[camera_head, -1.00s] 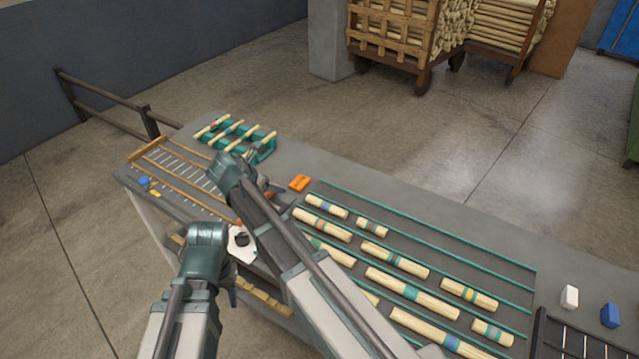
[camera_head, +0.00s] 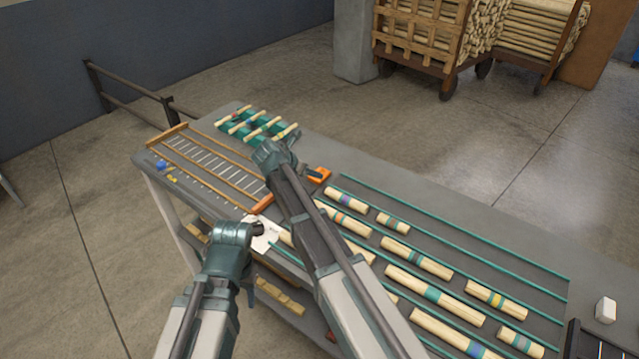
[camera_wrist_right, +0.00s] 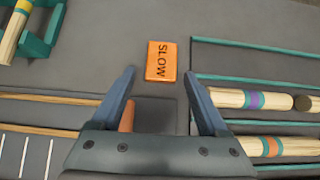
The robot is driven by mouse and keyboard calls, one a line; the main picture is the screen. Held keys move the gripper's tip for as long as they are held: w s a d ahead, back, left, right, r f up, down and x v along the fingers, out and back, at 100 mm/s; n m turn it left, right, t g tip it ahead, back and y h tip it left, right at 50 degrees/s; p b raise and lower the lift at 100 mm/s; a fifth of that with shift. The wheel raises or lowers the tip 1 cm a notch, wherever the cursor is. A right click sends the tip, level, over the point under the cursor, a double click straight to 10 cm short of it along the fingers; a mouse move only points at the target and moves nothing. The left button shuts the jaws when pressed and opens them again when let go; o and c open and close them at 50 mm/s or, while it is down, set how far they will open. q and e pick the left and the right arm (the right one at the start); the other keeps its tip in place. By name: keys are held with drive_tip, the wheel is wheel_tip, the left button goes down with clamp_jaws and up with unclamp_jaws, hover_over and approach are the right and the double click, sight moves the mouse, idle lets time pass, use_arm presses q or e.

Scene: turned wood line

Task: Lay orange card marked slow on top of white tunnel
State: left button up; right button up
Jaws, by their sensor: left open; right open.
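The orange card (camera_head: 319,174) lies flat on the grey table beyond my right arm, partly hidden by it. The right wrist view shows the card (camera_wrist_right: 161,61) with SLOW in black letters. My right gripper (camera_wrist_right: 159,82) is open and empty, its fingers spread with the card just beyond their tips. A white piece (camera_head: 266,240), apparently the tunnel, stands near the table's front edge beside my left wrist, partly hidden. My left gripper (camera_head: 248,284) is open beside the table's front edge, mostly hidden by its own wrist.
Striped turned wood pieces (camera_head: 420,260) lie between green rails right of the card. A green rack (camera_head: 258,124) with sticks stands at the back left, near a wooden-railed frame (camera_head: 205,160). A white block (camera_head: 606,310) sits far right. Bare tabletop surrounds the card's far side.

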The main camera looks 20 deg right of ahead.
drive_tip(key=shift+d, duration=0.1)
drive_tip(key=b+x, duration=0.3)
drive_tip(key=x, duration=0.2)
drive_tip(key=shift+d+f+b, duration=0.1)
drive_tip(key=shift+f+b, duration=0.1)
drive_tip(key=shift+b, duration=0.1)
drive_tip(key=shift+r, duration=0.1)
clamp_jaws()
wheel_tip(320, 180, up, 10)
drive_tip(key=p, duration=1)
